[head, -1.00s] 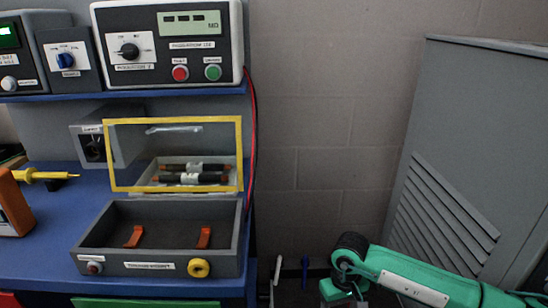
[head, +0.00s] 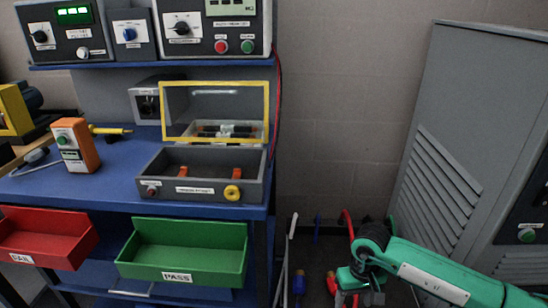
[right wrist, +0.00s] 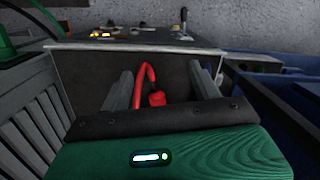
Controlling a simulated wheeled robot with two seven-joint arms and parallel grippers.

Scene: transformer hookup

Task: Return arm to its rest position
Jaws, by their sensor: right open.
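My right arm (head: 430,275), green with a dark joint, comes in from the lower right of the head view. It is bent, with its forward part hanging down between the workbench and the grey cabinet. In the right wrist view my right gripper (right wrist: 163,92) shows two grey fingers spread apart, with nothing clearly held between them. A red curved piece (right wrist: 145,85) shows in the gap beyond the fingers; whether it touches them I cannot tell. My left gripper is not in view.
The blue workbench (head: 110,185) carries a grey fixture box (head: 205,210) and a yellow-framed cover (head: 267,110). A red bin (head: 40,235) and a green bin (head: 200,270) hang below. The grey cabinet (head: 455,110) stands close on the right. Red and blue items are near my arm.

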